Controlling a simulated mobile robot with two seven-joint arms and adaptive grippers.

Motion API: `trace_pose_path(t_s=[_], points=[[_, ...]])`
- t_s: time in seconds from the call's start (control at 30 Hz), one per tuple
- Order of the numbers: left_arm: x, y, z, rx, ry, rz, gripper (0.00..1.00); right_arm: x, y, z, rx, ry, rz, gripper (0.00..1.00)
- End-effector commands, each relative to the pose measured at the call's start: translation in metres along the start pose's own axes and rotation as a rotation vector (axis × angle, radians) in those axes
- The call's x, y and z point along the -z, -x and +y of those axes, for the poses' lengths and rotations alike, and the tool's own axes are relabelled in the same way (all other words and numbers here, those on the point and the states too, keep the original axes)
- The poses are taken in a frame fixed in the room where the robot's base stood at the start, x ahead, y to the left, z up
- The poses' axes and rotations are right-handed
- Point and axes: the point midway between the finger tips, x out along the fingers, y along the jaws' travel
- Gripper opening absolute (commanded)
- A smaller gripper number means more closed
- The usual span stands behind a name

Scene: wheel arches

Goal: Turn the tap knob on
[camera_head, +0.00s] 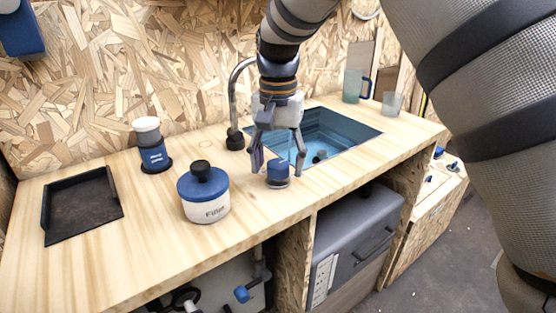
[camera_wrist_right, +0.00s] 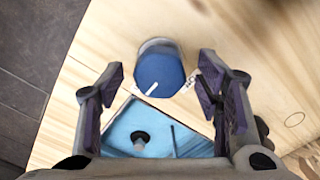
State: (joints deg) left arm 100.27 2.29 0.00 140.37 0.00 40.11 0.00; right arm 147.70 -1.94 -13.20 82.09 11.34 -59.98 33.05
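The tap knob (camera_head: 278,173) is a short round piece with a blue top, standing on the wooden counter in front of the sink (camera_head: 345,130). In the right wrist view the knob (camera_wrist_right: 160,72) shows from above, with a white line on its top edge and another white mark beside it. My right gripper (camera_head: 278,163) points down over the knob, open, with one finger to each side. In the right wrist view its fingers (camera_wrist_right: 162,80) stand apart with gaps to the knob. The grey tap (camera_head: 233,100) curves up behind the gripper, partly hidden. My left gripper is out of view.
A blue and white canister (camera_head: 205,205) with a black lid knob stands left of the gripper. Further left are a blue jar with a white top (camera_head: 150,148) and a black tray (camera_head: 82,207). A pitcher (camera_head: 355,86) and a glass (camera_head: 392,104) stand behind the sink.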

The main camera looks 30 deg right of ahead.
Motion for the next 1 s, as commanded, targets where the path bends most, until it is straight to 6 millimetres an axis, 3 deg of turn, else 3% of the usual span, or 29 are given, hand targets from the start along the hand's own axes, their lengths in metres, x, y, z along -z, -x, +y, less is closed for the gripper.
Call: trace_pose_path(t_s=[0.13, 0.23, 0.5, 0.63, 0.77, 1.0], points=[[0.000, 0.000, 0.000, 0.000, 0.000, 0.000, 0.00, 0.000, 0.001, 0.000, 0.000, 0.001, 0.000, 0.59], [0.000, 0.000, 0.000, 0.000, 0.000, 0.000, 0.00, 0.001, 0.014, -0.001, 0.002, 0.001, 0.003, 0.59], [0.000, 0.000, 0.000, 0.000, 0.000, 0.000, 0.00, 0.001, 0.085, -0.001, 0.004, 0.000, 0.004, 0.59], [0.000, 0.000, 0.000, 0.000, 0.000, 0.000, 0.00, 0.001, 0.109, 0.000, 0.001, 0.000, 0.002, 0.59], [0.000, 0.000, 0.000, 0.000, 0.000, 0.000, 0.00, 0.000, 0.119, 0.000, -0.001, 0.000, 0.000, 0.59], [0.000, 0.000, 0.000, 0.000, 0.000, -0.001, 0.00, 0.000, 0.120, 0.000, -0.001, 0.000, 0.000, 0.59]])
